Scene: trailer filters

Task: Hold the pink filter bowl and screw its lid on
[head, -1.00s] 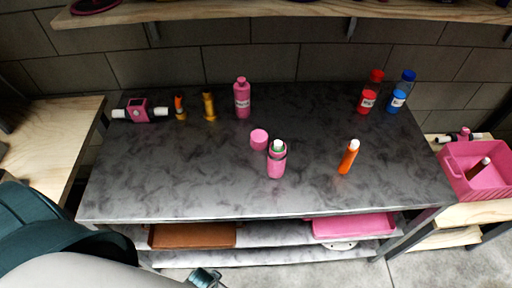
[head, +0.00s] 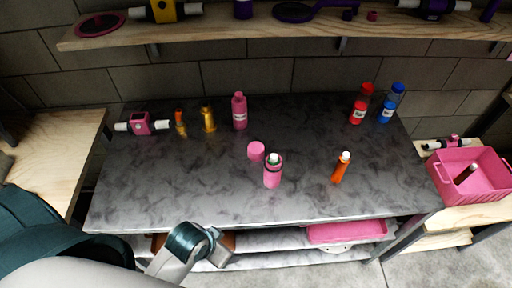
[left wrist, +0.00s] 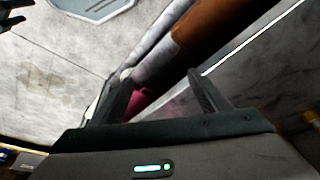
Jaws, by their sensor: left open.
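The pink filter bowl (head: 272,176) stands upright on the dark marbled table (head: 140,196), near its front middle. A white filter top shows in its open mouth. The pink lid (head: 256,150) lies on the table just behind and left of the bowl, apart from it. My left arm comes in at the lower left of the head view, in front of the table's front edge; its fingers are hard to make out there. In the left wrist view my left gripper (left wrist: 166,92) is open, with nothing between its fingers. My right gripper is in neither view.
A pink bottle (head: 240,112), brass fittings (head: 208,119) and a pink housing (head: 141,124) stand at the back left. Red (head: 357,113) and blue (head: 386,112) bottles stand back right. A pink crate (head: 470,174) is far right.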

